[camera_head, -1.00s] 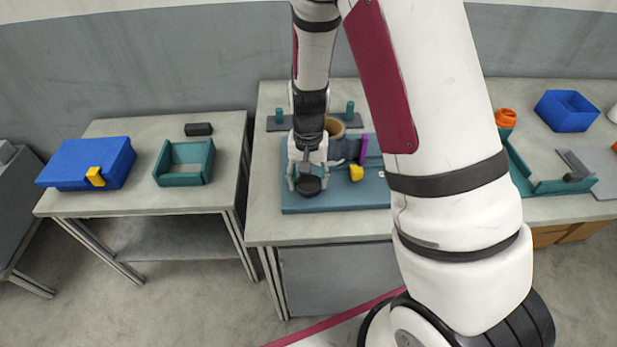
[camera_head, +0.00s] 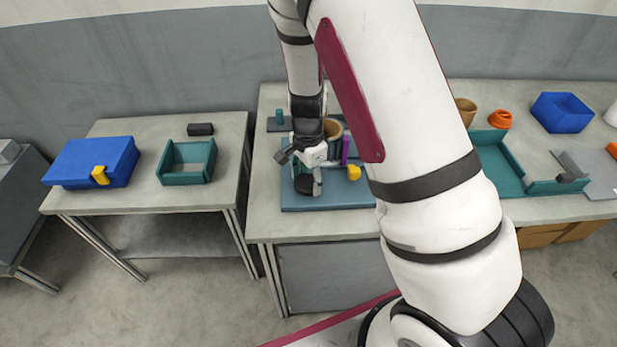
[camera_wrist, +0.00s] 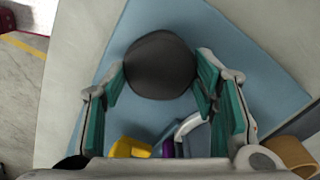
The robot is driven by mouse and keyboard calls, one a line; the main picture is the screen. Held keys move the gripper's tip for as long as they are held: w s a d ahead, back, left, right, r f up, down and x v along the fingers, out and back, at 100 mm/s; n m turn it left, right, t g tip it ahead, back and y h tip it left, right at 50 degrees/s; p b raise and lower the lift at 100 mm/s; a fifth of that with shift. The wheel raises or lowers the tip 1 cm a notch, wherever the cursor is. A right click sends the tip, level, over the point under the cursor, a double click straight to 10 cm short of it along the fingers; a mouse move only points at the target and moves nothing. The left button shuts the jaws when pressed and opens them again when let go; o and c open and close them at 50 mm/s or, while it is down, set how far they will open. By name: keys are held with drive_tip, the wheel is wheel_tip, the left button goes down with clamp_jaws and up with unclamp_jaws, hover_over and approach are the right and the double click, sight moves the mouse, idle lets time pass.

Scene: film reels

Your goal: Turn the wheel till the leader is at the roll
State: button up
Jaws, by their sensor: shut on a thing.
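A dark grey round wheel (camera_wrist: 160,66) sits between the teal finger pads of my gripper (camera_wrist: 161,84) in the wrist view. My gripper (camera_head: 307,182) is shut on it, above the left part of the blue base plate (camera_head: 330,198). In the head view the wheel is partly hidden by my gripper. A brown roll (camera_head: 333,128) stands behind my gripper. An upright purple strip (camera_head: 345,150), perhaps the leader, stands close to the roll's front right. The wrist view also shows the yellow piece (camera_wrist: 130,148) and purple strip (camera_wrist: 168,148).
My arm hides the right part of the base plate. A teal post (camera_head: 279,117) stands behind on the left. On the left table are a blue box (camera_head: 92,162) and a teal tray (camera_head: 163,164). A blue bin (camera_head: 563,112) and orange ring (camera_head: 500,119) are at right.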

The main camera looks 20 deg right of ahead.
sight(308, 181)
drive_tip(key=shift+m, duration=0.6)
drive_tip(key=o, duration=1.2)
drive_tip(key=shift+c, duration=0.2)
wheel_tip(308, 181, up, 12)
